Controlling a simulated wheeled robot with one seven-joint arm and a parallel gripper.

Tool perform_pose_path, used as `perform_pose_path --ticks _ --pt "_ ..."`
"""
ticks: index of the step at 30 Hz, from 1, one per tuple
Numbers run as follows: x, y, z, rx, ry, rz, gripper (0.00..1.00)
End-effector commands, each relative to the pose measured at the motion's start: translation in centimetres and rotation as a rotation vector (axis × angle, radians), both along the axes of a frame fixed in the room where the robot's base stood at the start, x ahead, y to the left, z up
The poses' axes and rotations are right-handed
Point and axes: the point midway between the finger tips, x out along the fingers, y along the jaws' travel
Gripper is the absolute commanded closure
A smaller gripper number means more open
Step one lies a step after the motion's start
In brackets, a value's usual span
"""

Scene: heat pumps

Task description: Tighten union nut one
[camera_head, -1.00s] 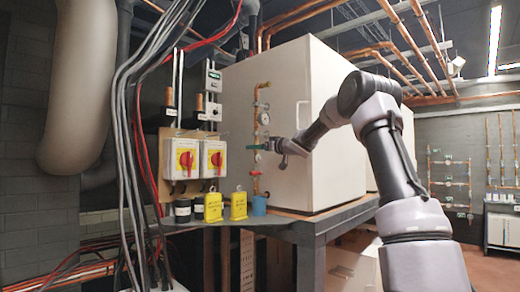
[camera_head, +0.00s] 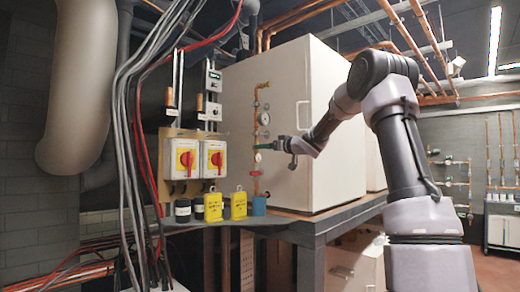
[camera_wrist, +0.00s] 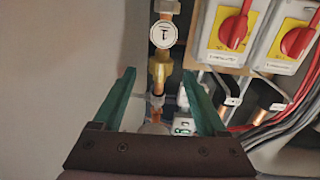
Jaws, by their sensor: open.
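The brass union nut (camera_wrist: 160,73) sits on a vertical copper pipe, beside a round white tag (camera_wrist: 164,34) marked 1. In the wrist view it lies in line with the gap between my two green fingers, touching neither. I cannot tell how far beyond the fingertips it is. My gripper (camera_wrist: 159,73) is open and empty. In the head view my gripper (camera_head: 272,146) points left at the pipe, in front of the white cabinet. The tag (camera_head: 258,157) shows just below the fingers there, and the nut is mostly hidden.
A pressure gauge (camera_head: 264,119) is above my gripper and a red valve handle (camera_head: 257,173) below it. Two switch boxes (camera_head: 182,158) with red knobs and hanging cables (camera_head: 122,130) are to the left. Yellow padlock-like blocks (camera_head: 239,204) stand on the shelf below. The white cabinet (camera_head: 310,175) is close behind.

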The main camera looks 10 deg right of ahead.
Motion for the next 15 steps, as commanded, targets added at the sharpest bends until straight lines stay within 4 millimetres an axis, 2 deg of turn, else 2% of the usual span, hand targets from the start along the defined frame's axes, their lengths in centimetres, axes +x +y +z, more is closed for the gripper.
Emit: perform_pose_path --ticks 15 --pt "-5.3 -3.5 0.0 0.000 0.000 -0.002 0.25"
